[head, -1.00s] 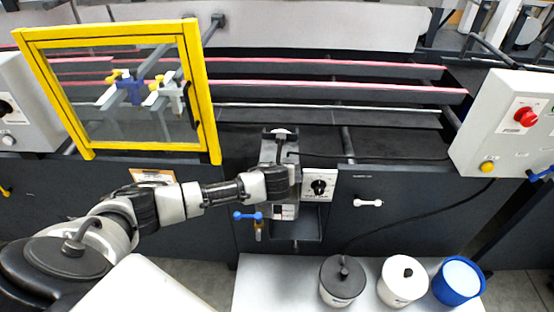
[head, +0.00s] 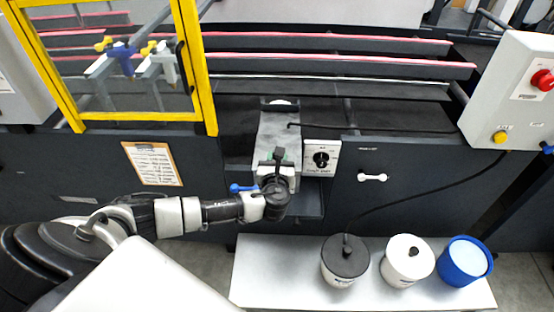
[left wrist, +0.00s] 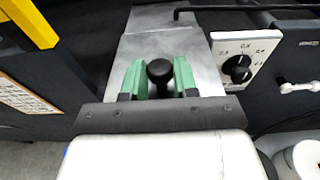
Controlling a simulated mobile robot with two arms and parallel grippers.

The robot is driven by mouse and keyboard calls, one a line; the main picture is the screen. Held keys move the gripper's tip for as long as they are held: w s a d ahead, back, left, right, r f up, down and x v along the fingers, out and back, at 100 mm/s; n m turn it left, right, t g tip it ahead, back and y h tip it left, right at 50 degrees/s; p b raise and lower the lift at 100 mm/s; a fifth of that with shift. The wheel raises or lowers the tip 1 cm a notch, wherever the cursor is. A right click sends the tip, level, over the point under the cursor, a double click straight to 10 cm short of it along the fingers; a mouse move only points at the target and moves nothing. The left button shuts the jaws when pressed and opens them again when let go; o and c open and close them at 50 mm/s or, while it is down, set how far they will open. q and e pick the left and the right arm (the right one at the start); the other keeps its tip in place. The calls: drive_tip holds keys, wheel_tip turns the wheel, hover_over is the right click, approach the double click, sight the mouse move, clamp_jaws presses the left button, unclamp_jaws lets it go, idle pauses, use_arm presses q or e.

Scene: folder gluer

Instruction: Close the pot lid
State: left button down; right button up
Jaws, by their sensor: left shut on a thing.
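The glue pot is a grey metal box on the machine front, and its flat grey lid (head: 277,128) shows in the head view. The lid's top also shows in the left wrist view (left wrist: 165,48), with a round black knob (left wrist: 160,72) at its near end. My left gripper (head: 279,160) is at the near end of the lid. In the left wrist view its green fingers (left wrist: 160,80) stand on both sides of the knob, shut on it. My wrist hides the pot's front, and I cannot tell whether the lid sits fully flush. My right gripper is not in view.
A dial panel (head: 321,158) is just right of the pot, and a blue-handled valve (head: 244,188) is at its left. A yellow-framed guard (head: 210,100) stands to the left. A white bench (head: 262,270) below carries a black-lidded tub (head: 345,262), a white tub (head: 407,262) and a blue tub (head: 464,262).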

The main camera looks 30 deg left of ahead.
use_arm(q)
drive_tip(key=shift+f, duration=0.1)
drive_tip(key=c, duration=0.9)
unclamp_jaws()
drive_tip(key=v, duration=1)
drive_tip(key=shift+s+d, duration=0.1)
drive_tip(key=shift+s, duration=0.25)
